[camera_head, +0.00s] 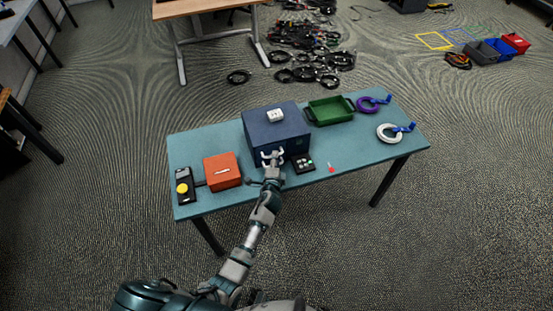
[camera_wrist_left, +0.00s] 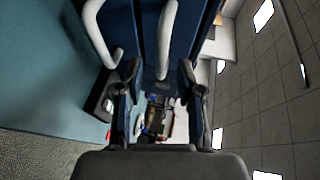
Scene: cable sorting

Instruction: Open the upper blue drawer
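The blue drawer unit (camera_head: 275,122) stands on the teal table, with pale handles on its front. In the left wrist view the blue drawer fronts (camera_wrist_left: 152,28) fill the top middle. One pale handle (camera_wrist_left: 166,38) lies between my left fingers, and another pale handle (camera_wrist_left: 99,32) is outside them to the left. The view is rolled, so I cannot tell surely which is the upper one. My left gripper (camera_head: 271,160) is at the unit's front; in the wrist view its fingers (camera_wrist_left: 159,75) are apart, one each side of the middle handle. Contact is unclear. My right gripper is out of view.
An orange box (camera_head: 222,172) and a black device with a yellow button (camera_head: 184,186) are left on the teal table (camera_head: 345,150). A dark button box (camera_head: 302,163) is close right of my gripper. A green tray (camera_head: 330,111) and cable coils (camera_head: 388,133) are farther right.

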